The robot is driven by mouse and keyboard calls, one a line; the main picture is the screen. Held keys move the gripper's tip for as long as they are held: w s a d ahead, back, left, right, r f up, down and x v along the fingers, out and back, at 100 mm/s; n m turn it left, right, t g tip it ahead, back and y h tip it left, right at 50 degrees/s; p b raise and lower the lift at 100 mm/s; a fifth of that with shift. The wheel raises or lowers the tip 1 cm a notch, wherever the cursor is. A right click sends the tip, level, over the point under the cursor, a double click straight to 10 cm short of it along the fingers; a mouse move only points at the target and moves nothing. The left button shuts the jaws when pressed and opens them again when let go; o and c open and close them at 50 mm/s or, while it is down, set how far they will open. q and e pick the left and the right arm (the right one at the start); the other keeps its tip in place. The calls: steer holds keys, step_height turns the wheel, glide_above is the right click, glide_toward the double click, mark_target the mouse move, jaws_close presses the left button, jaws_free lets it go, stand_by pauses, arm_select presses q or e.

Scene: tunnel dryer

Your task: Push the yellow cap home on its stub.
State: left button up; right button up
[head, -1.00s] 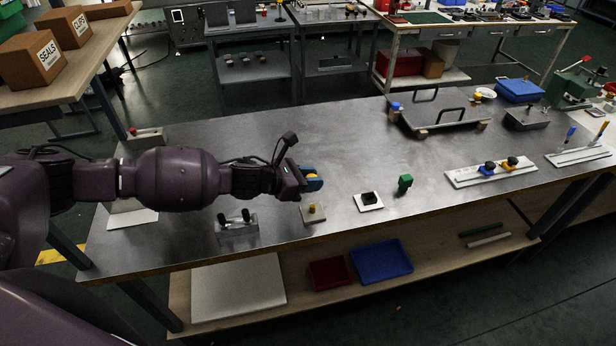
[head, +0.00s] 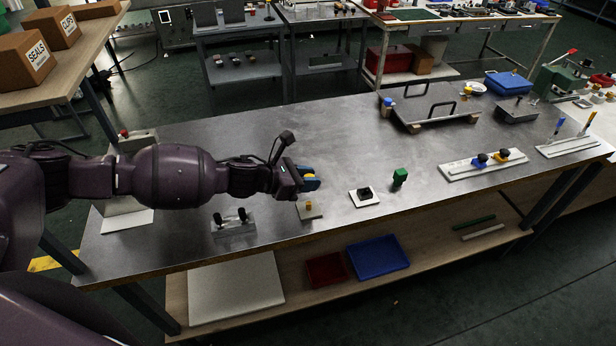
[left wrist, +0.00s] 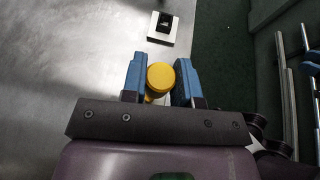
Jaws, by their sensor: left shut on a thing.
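The yellow cap (left wrist: 161,76) is between the blue fingertips of my left gripper (left wrist: 161,82) in the left wrist view. My left gripper (head: 309,180) is shut on it; in the head view the fingers hide most of the cap. A small plate (head: 309,214) with a yellow-orange stub (head: 309,204) lies on the bench just in front of and below the gripper. In the left wrist view a bit of yellow shows behind the cap's lower left. I cannot tell whether cap and stub touch. My right gripper is not in view.
A white plate with a black square piece (head: 364,194) and a green block (head: 400,177) stand to the right. A fixture with two black knobs (head: 233,222) stands left of the stub plate. The bench's front edge is close; the bench behind the gripper is clear.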

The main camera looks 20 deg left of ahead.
arm_select(q)
steer(key=shift+f+b, duration=0.5)
steer(key=shift+f, duration=0.45)
steer(key=shift+f+b, duration=1)
steer(key=shift+f, duration=0.5)
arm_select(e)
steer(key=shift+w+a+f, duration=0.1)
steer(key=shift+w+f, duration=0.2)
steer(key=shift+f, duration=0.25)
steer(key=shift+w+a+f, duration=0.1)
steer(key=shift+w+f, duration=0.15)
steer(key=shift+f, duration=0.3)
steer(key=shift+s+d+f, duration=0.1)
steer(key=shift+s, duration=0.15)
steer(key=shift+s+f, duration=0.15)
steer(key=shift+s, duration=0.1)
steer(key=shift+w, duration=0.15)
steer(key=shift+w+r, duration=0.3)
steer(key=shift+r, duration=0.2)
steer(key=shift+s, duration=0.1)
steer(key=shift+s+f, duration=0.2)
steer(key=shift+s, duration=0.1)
